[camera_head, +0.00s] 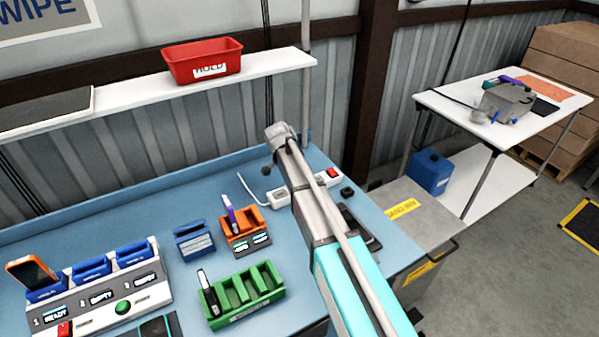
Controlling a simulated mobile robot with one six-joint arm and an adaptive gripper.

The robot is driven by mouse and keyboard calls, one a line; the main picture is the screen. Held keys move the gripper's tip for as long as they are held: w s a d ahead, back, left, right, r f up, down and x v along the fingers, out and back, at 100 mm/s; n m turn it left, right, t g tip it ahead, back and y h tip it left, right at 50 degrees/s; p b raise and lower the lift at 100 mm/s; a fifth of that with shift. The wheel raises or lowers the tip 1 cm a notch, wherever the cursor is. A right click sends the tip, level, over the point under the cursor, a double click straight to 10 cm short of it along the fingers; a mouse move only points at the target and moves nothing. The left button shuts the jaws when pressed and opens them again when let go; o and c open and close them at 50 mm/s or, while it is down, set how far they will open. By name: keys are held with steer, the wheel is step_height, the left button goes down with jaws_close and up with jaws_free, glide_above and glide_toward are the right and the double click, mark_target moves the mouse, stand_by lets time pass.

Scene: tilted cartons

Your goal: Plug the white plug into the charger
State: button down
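My arm reaches in from the lower right across the blue bench. Its grey end is over the back of the bench, and a small dark part, seemingly my gripper (268,171), shows at its left side. The fingers are too small and hidden to read. A white cable (250,194) lies left of my arm, beside a white power strip (280,196) that my arm partly covers. I cannot make out a white plug. A grey charger (92,307) with blue bays stands at the left; an orange phone sits in its left bay. An orange dock (241,241) with small displays stands mid-bench.
A green slotted rack (241,297) holding a dark device and a small blue holder (194,243) stand near the orange dock. A red bin (203,62) sits on the white shelf (130,105) above. A grey cabinet (408,214) adjoins the bench's right end.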

steer(key=c, duration=0.5)
jaws_free()
steer(key=shift+c, duration=0.2)
steer(key=o, duration=0.4)
steer(key=shift+r, duration=0.1)
steer(key=shift+r+p, duration=3.4)
steer(key=shift+p, duration=0.15)
